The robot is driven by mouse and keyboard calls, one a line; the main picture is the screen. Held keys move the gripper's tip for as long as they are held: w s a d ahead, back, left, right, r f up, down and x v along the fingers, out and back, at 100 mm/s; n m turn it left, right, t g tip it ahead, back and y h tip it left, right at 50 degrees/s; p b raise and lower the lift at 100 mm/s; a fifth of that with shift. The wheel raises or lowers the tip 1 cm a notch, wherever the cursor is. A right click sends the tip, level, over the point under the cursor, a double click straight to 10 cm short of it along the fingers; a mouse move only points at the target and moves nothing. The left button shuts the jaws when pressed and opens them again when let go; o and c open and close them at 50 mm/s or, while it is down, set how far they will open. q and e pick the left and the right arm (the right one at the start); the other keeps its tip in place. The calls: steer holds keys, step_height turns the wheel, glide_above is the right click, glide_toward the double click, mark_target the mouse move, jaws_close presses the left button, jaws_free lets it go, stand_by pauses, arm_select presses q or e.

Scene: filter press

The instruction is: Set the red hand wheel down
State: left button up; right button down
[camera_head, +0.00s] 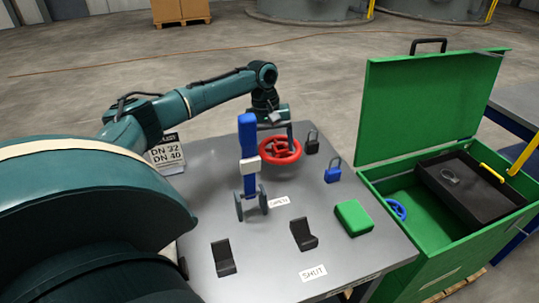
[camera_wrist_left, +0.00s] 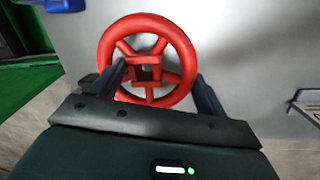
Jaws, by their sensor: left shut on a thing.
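The red hand wheel (camera_head: 290,157) is at the far side of the grey table (camera_head: 195,190), behind the blue upright post. It also shows in the left wrist view (camera_wrist_left: 185,50), its face towards the camera. My left gripper (camera_head: 279,137) reaches it from above and is shut on it. In the left wrist view the dark fingers (camera_wrist_left: 158,78) lie on either side of the wheel. I cannot tell whether the wheel touches the table or hangs just above it. My right gripper is not in view.
A blue post (camera_head: 248,134) stands close left of the wheel. A black padlock (camera_head: 312,146) and a blue padlock (camera_head: 332,174) lie to its right. A green block (camera_head: 353,218) and black brackets (camera_head: 223,259) are nearer. An open green crate (camera_head: 432,272) adjoins the table's right.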

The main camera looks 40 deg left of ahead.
arm_select(q)
steer(key=shift+f, duration=2.15)
steer(key=shift+f, duration=0.1)
steer(key=o, duration=1.2)
steer(key=r, duration=0.4)
steer(key=a+r, duration=0.1)
steer(key=r, duration=0.3)
steer(key=a+r, duration=0.1)
steer(key=r, duration=0.3)
steer(key=shift+s, duration=0.15)
